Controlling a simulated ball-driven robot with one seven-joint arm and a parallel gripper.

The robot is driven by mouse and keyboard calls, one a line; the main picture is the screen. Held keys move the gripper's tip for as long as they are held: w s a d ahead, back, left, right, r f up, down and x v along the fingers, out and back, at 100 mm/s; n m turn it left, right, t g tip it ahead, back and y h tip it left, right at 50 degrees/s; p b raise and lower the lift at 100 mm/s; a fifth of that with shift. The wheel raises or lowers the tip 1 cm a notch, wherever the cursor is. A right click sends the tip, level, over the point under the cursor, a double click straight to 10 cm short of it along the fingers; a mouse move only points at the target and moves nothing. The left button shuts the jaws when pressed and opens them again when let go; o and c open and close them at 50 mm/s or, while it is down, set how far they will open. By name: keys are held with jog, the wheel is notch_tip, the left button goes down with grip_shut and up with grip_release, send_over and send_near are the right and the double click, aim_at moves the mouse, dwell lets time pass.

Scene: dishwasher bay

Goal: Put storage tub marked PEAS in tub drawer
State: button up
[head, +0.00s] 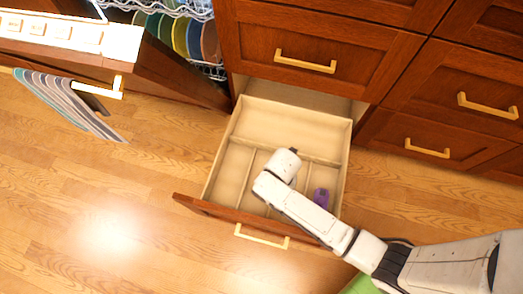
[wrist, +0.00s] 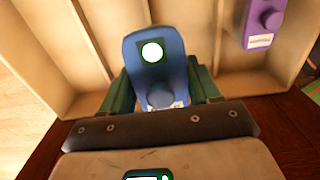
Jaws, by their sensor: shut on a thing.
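My gripper (wrist: 162,92) is shut on a blue tub (wrist: 178,75), with a green finger on each side of it. The tub has a round knob and a small pale label near the gripper; I cannot read the label. The tub drawer (head: 272,118) is pulled open, with pale wooden walls and dividers. In the wrist view its bare floor and dividers (wrist: 97,40) lie beyond the tub; I cannot tell whether the tub touches them. In the head view my arm reaches over the drawer and hides the blue tub.
A purple tub (head: 321,197) with a pale label lies in the drawer's right front compartment, also in the wrist view (wrist: 264,22). The large back compartment looks empty. An open dishwasher with plates (head: 180,35) and a striped towel (head: 70,100) are at left.

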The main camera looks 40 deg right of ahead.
jog(key=w+f+b, duration=0.1)
jog(key=w+f, duration=0.1)
jog(key=w+a+f+b, duration=0.1)
jog(key=w+f+b, duration=0.1)
jog(key=w+a+f+b, duration=0.1)
jog(key=w+f, duration=0.1)
jog(key=shift+w+a+f, duration=0.15)
jog(key=shift+w+f, duration=0.1)
jog(key=shift+w+a+f+b, duration=0.1)
jog(key=shift+w+f+b, duration=0.05)
jog(key=shift+f+b, duration=0.65)
jog(key=shift+w+f+b, duration=0.15)
jog(key=shift+f+b, duration=0.3)
jog(key=shift+f, duration=0.5)
jog(key=shift+f, duration=0.15)
jog(key=o, duration=1.4)
jog(key=shift+c, duration=0.2)
